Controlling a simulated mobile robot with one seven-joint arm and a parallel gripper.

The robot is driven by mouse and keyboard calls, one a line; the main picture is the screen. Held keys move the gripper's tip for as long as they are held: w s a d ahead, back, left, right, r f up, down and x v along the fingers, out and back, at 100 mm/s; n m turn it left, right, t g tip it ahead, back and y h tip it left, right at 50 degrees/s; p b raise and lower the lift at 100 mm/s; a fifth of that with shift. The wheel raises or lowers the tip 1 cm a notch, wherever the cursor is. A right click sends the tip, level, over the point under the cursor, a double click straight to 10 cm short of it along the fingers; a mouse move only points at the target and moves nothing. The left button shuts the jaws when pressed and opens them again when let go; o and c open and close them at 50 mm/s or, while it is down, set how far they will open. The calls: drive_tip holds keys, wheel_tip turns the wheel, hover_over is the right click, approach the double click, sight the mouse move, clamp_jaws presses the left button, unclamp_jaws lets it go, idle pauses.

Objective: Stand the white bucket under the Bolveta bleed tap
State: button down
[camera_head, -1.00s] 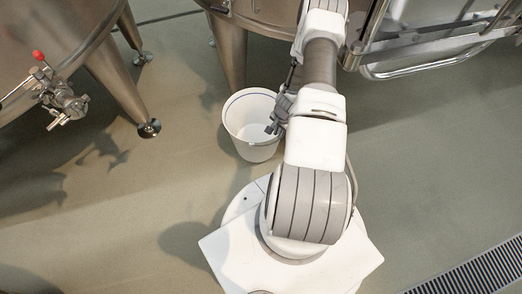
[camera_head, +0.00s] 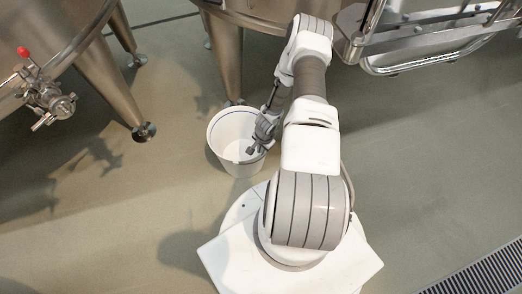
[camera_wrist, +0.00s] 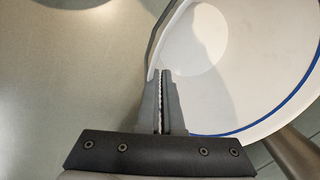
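The white bucket (camera_head: 232,132), with a blue line near its rim, is upright in front of my base in the head view. My gripper (camera_head: 256,142) is at its right side. In the wrist view the gripper's fingers (camera_wrist: 162,100) are close together with the bucket's wall (camera_wrist: 215,85) between them at the rim. I cannot tell whether the bucket touches the floor. A steel tap (camera_head: 50,103) with a red-tipped lever sits on the left vat (camera_head: 62,32), away to the bucket's left. No name label is readable.
A splayed vat leg (camera_head: 112,85) stands between the tap and the bucket. Another vat leg (camera_head: 226,60) is just behind the bucket. A metal rail frame (camera_head: 430,50) is at upper right, and a floor drain (camera_head: 480,275) at lower right. Floor to the left is clear.

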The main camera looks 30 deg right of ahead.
drive_tip(key=c, duration=1.5)
unclamp_jaws()
drive_tip(key=shift+f, duration=0.15)
drive_tip(key=o, duration=0.4)
drive_tip(key=r+p, duration=0.1)
drive_tip(key=r, duration=0.3)
drive_tip(key=s+r+p, duration=0.1)
drive_tip(key=r+p, duration=0.1)
drive_tip(key=r, duration=0.2)
drive_tip(key=r+p, duration=0.1)
drive_tip(key=r, duration=0.3)
drive_tip(key=shift+s+d+r+p, duration=0.15)
drive_tip(key=shift+s+p, duration=0.1)
drive_tip(key=shift+p, duration=0.1)
